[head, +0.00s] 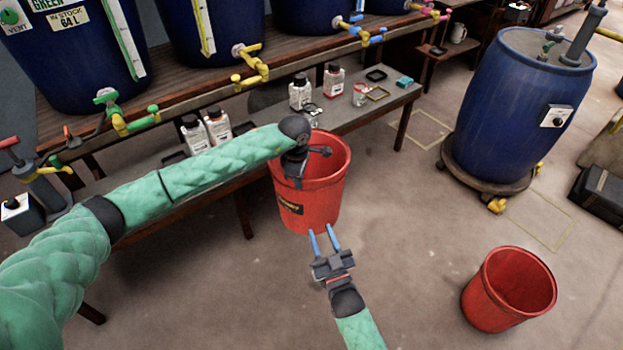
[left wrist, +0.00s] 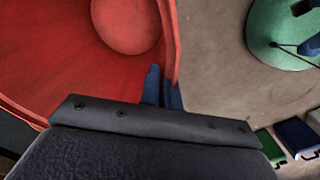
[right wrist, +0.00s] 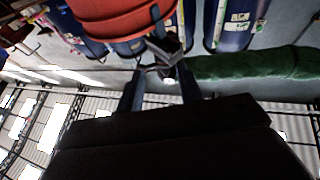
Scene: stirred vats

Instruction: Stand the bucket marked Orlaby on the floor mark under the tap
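A red bucket (head: 322,195) with a dark label, too small to read, hangs from my left gripper in front of the bench. My left gripper (head: 294,172) is shut on its rim, one finger inside and one outside; in the left wrist view the fingers (left wrist: 162,90) pinch the wall. My right gripper (head: 323,238) is open and empty just below the bucket, fingers pointing up at it; it shows in the right wrist view (right wrist: 147,42). A second red bucket (head: 508,290) stands on the floor at right. Yellow floor outlines (head: 425,130) lie beyond the bench and beside the blue drum.
A blue drum (head: 520,110) stands on a wheeled dolly at right. Blue vats with coloured taps (head: 250,68) line a shelf above the low wooden bench (head: 370,108), which carries several bottles. A black case (head: 600,195) lies at far right. The floor between is clear.

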